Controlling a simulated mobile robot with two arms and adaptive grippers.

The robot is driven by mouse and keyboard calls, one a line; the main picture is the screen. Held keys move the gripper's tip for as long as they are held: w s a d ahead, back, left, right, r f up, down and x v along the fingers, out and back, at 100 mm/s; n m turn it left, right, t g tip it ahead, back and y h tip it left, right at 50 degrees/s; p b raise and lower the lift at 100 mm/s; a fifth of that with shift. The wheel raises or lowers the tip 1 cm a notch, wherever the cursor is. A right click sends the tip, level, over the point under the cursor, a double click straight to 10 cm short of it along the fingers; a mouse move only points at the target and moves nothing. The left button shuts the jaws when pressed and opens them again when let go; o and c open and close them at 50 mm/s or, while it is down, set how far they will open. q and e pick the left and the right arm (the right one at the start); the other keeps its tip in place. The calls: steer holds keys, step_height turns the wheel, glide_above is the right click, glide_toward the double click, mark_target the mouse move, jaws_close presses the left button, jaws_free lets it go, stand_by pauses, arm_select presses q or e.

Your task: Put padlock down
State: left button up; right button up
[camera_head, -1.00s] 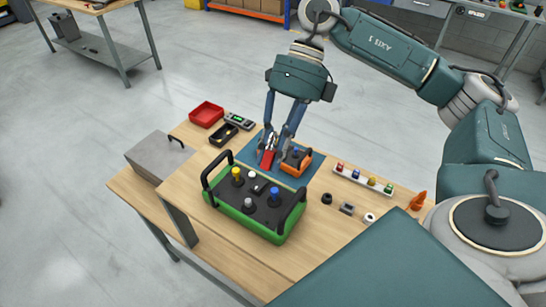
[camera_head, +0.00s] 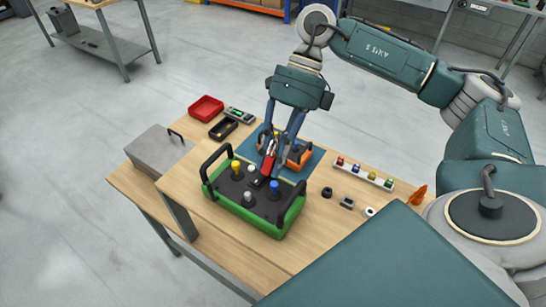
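The red padlock (camera_head: 267,167) is between the fingers of my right gripper (camera_head: 271,158), which points down and is shut on it. It hangs at the far edge of the green and black carrier (camera_head: 238,207), in front of the blue mat (camera_head: 312,158). I cannot tell whether the padlock touches the carrier. The carrier has black handles and yellow, white, grey and blue knobs on top. An orange carrier (camera_head: 299,158) sits on the mat, partly hidden behind the gripper. My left gripper is not in view.
A red tray (camera_head: 206,108), a black tray (camera_head: 222,129) and a small green-grey device (camera_head: 240,114) lie at the back left. A white strip (camera_head: 363,174) with coloured parts lies right. A grey box (camera_head: 158,152) stands left. The wooden tabletop (camera_head: 305,235) is bare in front.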

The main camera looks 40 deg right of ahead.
steer(key=shift+o, duration=1.4)
